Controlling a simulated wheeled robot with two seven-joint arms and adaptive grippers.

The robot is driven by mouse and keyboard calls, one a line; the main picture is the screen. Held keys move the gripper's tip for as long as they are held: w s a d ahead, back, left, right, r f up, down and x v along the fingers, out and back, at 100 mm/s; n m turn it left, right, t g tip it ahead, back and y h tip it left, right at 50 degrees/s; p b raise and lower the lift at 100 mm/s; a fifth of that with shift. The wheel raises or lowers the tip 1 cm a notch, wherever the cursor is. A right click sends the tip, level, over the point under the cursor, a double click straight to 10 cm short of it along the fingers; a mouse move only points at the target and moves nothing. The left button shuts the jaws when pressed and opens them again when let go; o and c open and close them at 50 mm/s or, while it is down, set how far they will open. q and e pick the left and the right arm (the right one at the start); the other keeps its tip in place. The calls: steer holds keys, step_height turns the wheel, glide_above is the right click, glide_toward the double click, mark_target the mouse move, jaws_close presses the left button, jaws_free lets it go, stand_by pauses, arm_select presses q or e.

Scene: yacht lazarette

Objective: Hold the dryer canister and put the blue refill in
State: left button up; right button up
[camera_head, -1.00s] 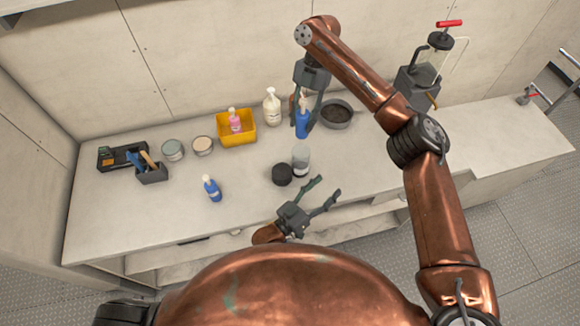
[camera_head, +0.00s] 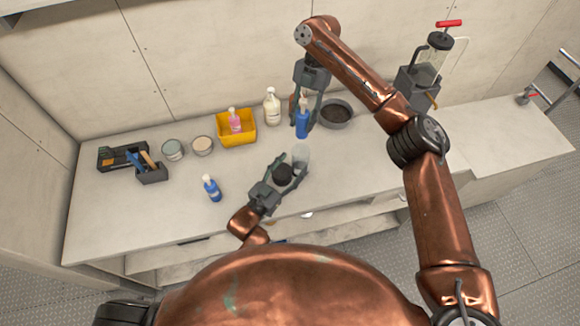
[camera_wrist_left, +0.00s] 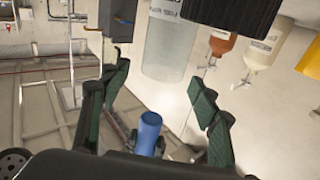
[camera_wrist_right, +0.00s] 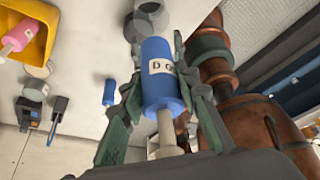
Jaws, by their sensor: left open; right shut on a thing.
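The dryer canister (camera_head: 301,154), a clear cylinder with a pale label, stands on the counter beside a black round lid (camera_head: 283,174). In the left wrist view the canister (camera_wrist_left: 168,50) lies ahead between my open, empty fingertips, with the black lid (camera_wrist_left: 235,10) off to the right. My left gripper (camera_head: 289,174) is at the counter front, apart from the canister. My right gripper (camera_head: 303,115) is shut on a blue refill bottle (camera_head: 302,127) with a pale nozzle, behind the canister. The right wrist view shows the bottle (camera_wrist_right: 160,85) and its white label between the fingers.
A second blue bottle (camera_head: 211,187) stands at front left. Along the back are a yellow bin (camera_head: 250,132) with a pink bottle, a cream bottle (camera_head: 271,106), a dark round bowl (camera_head: 335,114) and tins. A pump device (camera_head: 420,75) is at right. The counter's front left is mostly clear.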

mark_target(305, 148)
arm_select(q)
steer(key=shift+w+a+f+n, duration=0.1)
steer(key=shift+a+f+n, duration=0.05)
steer(key=shift+f+n, duration=0.2)
steer(key=shift+w+f, duration=0.1)
steer(key=shift+w, duration=0.05)
steer(key=x, duration=1.1)
steer(key=shift+w, duration=0.3)
steer(key=c, duration=1.5)
jaws_close()
